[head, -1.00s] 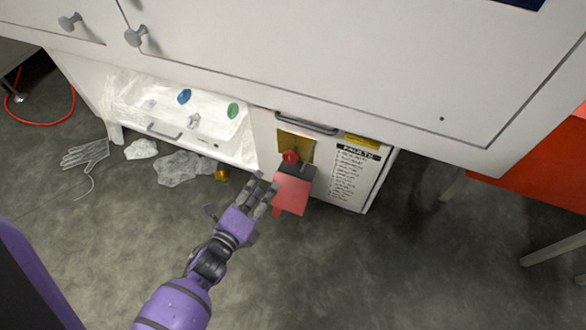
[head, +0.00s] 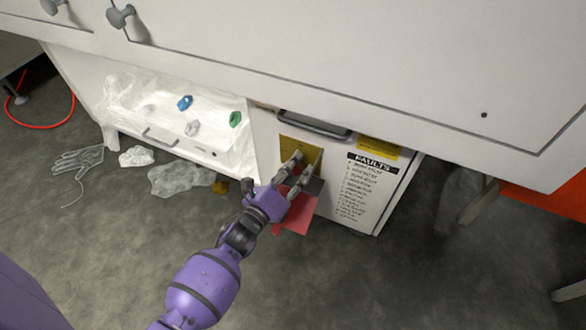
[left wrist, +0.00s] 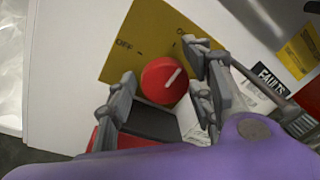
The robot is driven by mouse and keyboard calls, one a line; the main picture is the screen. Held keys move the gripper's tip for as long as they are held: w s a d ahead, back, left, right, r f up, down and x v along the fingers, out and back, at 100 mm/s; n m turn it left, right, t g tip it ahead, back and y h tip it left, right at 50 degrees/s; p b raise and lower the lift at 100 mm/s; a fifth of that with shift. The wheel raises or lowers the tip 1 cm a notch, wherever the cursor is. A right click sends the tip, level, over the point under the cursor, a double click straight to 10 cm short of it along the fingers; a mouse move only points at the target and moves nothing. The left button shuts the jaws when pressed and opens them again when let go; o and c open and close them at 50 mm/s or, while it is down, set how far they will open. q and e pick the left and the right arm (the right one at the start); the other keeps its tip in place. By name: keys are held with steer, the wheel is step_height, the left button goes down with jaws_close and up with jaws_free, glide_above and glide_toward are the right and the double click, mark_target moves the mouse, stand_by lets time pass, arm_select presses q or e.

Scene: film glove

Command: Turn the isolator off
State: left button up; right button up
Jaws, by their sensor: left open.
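The isolator is a red round knob (left wrist: 162,82) with a white line on a yellow plate (left wrist: 150,35). In the left wrist view the line slants to the upper right; small lettering on the plate seems to read OFF at left. The plate (head: 288,143) also shows in the head view, on the front of a white cabinet. My left gripper (head: 305,160) is open in front of it. In the left wrist view, its fingers (left wrist: 165,88) stand on either side of the knob; I cannot tell whether they touch it. My right gripper is not in view.
A red, dark-topped panel (head: 296,215) hangs below the plate, partly behind my gripper. A dark handle (head: 314,125) sits above the plate, and a FAULTS list (head: 362,190) right of it. A white cabinet overhangs above. A glove (head: 78,160) and plastic lie on the floor.

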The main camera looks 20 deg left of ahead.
arm_select(q)
steer(key=shift+w, duration=0.1)
steer(key=c, duration=1.1)
steer(key=shift+o, duration=0.2)
steer(key=shift+f, duration=0.1)
